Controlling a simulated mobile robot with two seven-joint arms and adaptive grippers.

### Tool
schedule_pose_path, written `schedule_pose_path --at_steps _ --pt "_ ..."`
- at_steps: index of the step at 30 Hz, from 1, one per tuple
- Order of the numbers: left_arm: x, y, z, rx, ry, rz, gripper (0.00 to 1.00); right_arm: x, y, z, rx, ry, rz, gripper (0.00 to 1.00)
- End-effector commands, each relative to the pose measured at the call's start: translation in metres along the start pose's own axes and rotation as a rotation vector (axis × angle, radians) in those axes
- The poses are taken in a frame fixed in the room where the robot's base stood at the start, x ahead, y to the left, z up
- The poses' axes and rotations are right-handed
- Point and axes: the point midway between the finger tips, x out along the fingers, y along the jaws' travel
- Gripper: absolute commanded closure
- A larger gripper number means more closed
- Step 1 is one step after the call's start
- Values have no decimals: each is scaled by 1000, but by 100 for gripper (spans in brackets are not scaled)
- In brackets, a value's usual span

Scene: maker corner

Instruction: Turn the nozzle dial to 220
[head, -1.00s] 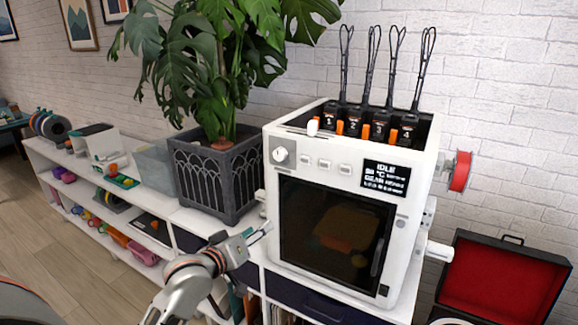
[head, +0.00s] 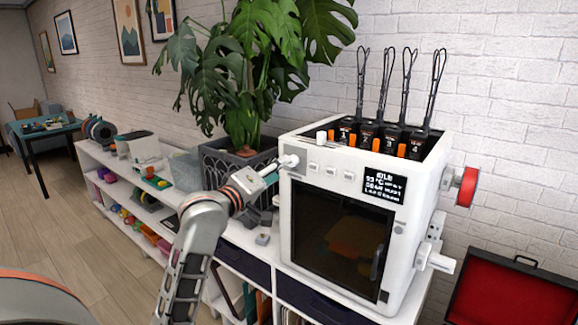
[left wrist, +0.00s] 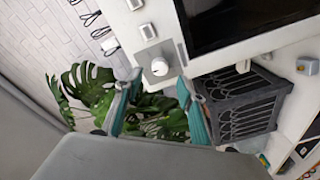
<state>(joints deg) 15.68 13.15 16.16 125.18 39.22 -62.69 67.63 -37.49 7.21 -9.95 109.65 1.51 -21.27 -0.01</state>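The white 3D printer (head: 350,190) stands on the white shelf unit. Its round white nozzle dial (head: 289,161) sits at the upper left of the front face. My left gripper (head: 275,174) is up at the dial, coming from the left. In the left wrist view, the dial (left wrist: 160,68) shows between the two teal fingertips (left wrist: 157,84). They are apart and nothing is held. I cannot tell whether a finger touches the dial. The dial's setting is too small to read. The printer's display (head: 384,184) is lit, with small text. My right gripper is not in view.
A row of buttons (head: 331,171) lies right of the dial. A potted plant (head: 240,120) stands close behind my left gripper. A small grey object (head: 262,239) lies on the shelf top by the printer. An open red-lined case (head: 510,288) is at the right.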

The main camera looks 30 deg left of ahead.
Motion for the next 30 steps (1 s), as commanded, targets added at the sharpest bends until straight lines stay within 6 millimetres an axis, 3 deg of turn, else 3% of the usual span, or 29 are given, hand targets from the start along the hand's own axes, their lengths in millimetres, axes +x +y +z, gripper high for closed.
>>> schedule_pose_path --at_steps 9,21,22,26,30 --pt "46 0 0 -1 -1 1 61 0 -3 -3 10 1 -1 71" --pt "55 0 1 1 -1 1 61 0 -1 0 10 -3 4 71" --pt "55 0 1 1 -1 0 63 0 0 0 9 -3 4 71" --pt "55 0 1 1 -1 1 97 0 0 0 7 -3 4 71" --pt "55 0 1 1 -1 0 99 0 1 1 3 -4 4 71"
